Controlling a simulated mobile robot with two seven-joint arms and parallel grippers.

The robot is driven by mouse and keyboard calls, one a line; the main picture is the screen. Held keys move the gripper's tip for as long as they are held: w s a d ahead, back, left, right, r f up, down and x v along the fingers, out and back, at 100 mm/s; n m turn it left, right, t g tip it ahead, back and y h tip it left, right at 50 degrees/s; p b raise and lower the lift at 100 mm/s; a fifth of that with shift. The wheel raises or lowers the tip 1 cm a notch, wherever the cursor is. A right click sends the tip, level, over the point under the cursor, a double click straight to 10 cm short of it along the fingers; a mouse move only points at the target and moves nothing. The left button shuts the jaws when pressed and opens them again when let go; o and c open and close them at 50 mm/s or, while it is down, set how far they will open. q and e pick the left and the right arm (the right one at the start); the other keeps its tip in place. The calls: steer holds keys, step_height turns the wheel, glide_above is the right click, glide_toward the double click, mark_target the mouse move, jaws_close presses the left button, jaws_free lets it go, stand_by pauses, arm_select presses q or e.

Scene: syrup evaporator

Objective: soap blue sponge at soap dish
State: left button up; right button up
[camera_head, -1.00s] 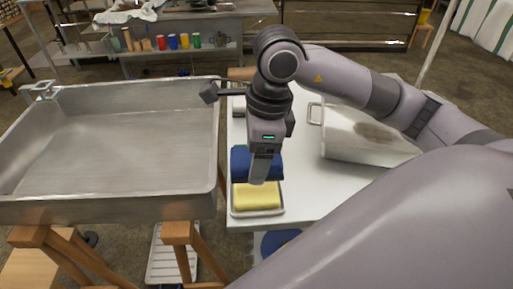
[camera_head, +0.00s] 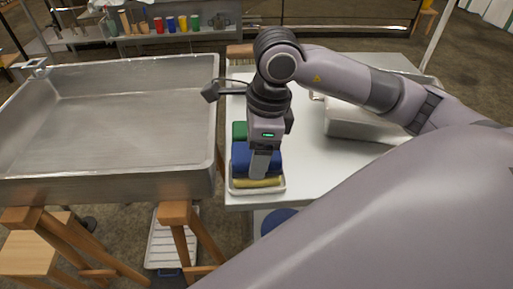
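My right gripper (camera_head: 260,163) points down, with one finger showing in front of the blue sponge (camera_head: 241,161). It is shut on the sponge. The sponge is over the yellow soap (camera_head: 258,182) in the pale soap dish (camera_head: 258,191) at the table's near left corner. It covers most of the soap, leaving a front strip visible. The sponge seems to touch the soap, but I cannot tell for sure. My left gripper is not in view.
A green block (camera_head: 239,131) sits just behind the sponge on the white table (camera_head: 303,160). A large metal pan (camera_head: 115,130) stands close on the left. A metal container (camera_head: 360,124) is at the right, partly behind my arm. A brush (camera_head: 239,52) lies farther back.

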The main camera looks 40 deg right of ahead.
mark_target(251, 151)
steer(key=shift+f+b, duration=0.45)
steer(key=shift+b, duration=0.05)
stand_by(0.8)
steer(key=shift+f, duration=0.15)
stand_by(1.5)
steer(key=shift+r+p, duration=2.1)
steer(key=shift+r, duration=1.55)
